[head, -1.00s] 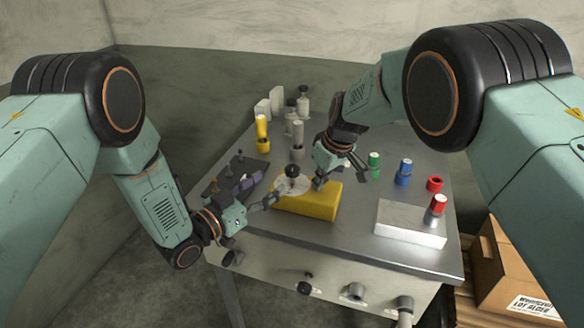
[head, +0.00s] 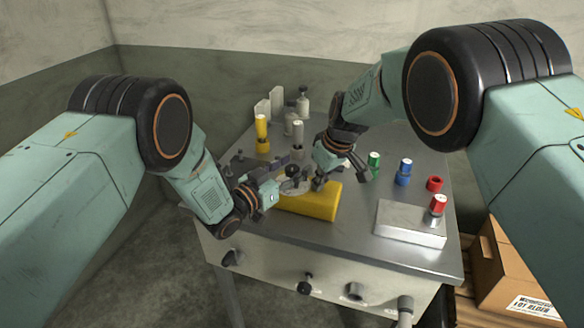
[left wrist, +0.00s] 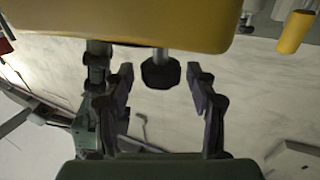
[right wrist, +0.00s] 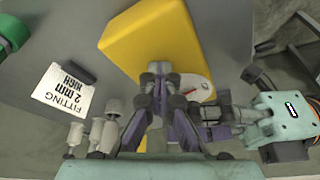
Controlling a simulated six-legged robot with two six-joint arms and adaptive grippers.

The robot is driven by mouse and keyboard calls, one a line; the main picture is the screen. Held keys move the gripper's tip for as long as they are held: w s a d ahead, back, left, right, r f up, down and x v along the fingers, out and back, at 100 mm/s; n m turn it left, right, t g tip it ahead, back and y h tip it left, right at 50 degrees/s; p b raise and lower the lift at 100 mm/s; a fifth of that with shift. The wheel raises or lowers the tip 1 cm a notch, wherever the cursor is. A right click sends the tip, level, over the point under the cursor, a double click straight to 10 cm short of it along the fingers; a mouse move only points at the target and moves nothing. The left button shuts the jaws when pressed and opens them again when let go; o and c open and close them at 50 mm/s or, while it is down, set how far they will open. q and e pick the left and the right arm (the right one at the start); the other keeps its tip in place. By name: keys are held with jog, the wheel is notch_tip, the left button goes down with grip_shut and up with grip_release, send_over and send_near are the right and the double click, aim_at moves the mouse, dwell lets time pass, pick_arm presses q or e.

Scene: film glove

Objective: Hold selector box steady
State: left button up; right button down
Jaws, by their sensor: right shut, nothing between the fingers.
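The selector box is a yellow block (head: 318,204) on the metal bench, with a pale dial and a black knob (head: 292,170). My left gripper (head: 286,184) is at the box's left side. In the left wrist view its fingers (left wrist: 160,80) are open, one either side of the black knob (left wrist: 160,73), with the yellow box (left wrist: 150,25) above.
Yellow (head: 262,133) and grey (head: 297,138) cylinders stand behind the box. A silver block (head: 400,222) is at front right. A label (right wrist: 62,90) lies flat.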

pick_arm(q)
jog(key=c, duration=1.1)
jog(key=shift+d, duration=0.1)
jog(key=shift+d+n+t+y, duration=0.1)
jog(key=shift+n+t+y, duration=1)
jog(key=shift+y, duration=0.5)
jog(key=shift+n+t+y, duration=0.5)
jog(key=shift+n+y, duration=0.6)
jog(key=shift+y, duration=0.5)
jog(key=o, duration=1.2)
